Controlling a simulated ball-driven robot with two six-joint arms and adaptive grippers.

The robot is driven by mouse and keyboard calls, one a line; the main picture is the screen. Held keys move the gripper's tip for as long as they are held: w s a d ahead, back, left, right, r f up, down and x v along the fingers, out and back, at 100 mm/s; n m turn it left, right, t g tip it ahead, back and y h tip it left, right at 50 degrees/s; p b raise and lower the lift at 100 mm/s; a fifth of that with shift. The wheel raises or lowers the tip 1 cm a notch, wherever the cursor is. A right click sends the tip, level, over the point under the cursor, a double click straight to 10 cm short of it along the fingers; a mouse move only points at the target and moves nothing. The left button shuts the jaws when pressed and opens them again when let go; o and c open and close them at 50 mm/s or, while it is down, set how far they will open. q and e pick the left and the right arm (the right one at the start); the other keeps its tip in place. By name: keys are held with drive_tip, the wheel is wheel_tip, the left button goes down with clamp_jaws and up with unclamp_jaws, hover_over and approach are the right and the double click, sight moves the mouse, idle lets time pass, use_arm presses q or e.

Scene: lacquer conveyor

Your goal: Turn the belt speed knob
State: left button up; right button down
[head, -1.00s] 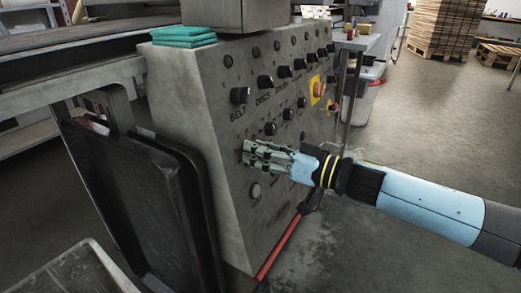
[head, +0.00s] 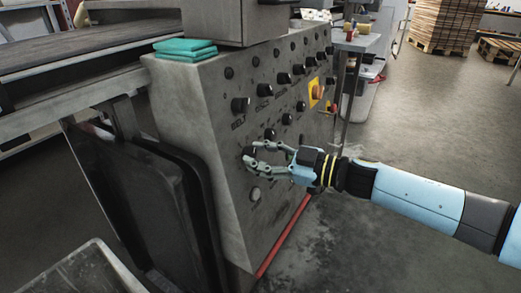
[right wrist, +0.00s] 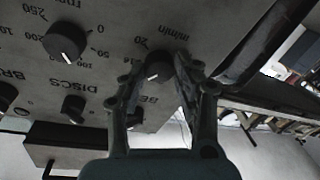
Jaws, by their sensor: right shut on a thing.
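The belt speed knob (right wrist: 158,66) is a black round knob on the grey panel, under the "BELT" label and beside an "m/min" scale. In the right wrist view it sits between the fingertips of my right gripper (right wrist: 157,75), with a small white mark showing on it. The lettering there is upside down. In the head view my right gripper (head: 247,153) reaches in from the right, shut on the knob at the panel's lower left. The fingers mostly hide the knob there. My left gripper is not in view.
The control panel (head: 200,125) carries several other black knobs, including a "DISCS" knob (right wrist: 65,42) close by. An orange button (head: 318,91) sits on a yellow plate further right. Green cloths (head: 185,49) lie on top. A black tray (head: 135,190) leans at the left.

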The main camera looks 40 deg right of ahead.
drive_tip(key=n+p, duration=0.2)
drive_tip(key=n, duration=0.3)
drive_tip(key=shift+r+g, duration=0.15)
drive_tip(key=shift+g, duration=0.25)
drive_tip(key=shift+n+p, duration=0.4)
drive_tip(key=shift+n, duration=0.6)
drive_tip(key=n+g+p, duration=0.1)
drive_tip(key=n, duration=0.3)
drive_tip(key=shift+p, duration=0.3)
drive_tip(key=shift+n, duration=0.8)
use_arm(q)
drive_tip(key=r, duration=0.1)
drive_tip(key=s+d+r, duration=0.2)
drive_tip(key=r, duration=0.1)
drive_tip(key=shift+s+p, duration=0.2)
drive_tip(key=shift+p, duration=0.15)
use_arm(e)
drive_tip(key=shift+n, duration=0.3)
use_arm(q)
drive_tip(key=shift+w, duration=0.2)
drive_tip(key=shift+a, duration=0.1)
use_arm(e)
drive_tip(key=c, duration=1)
unclamp_jaws()
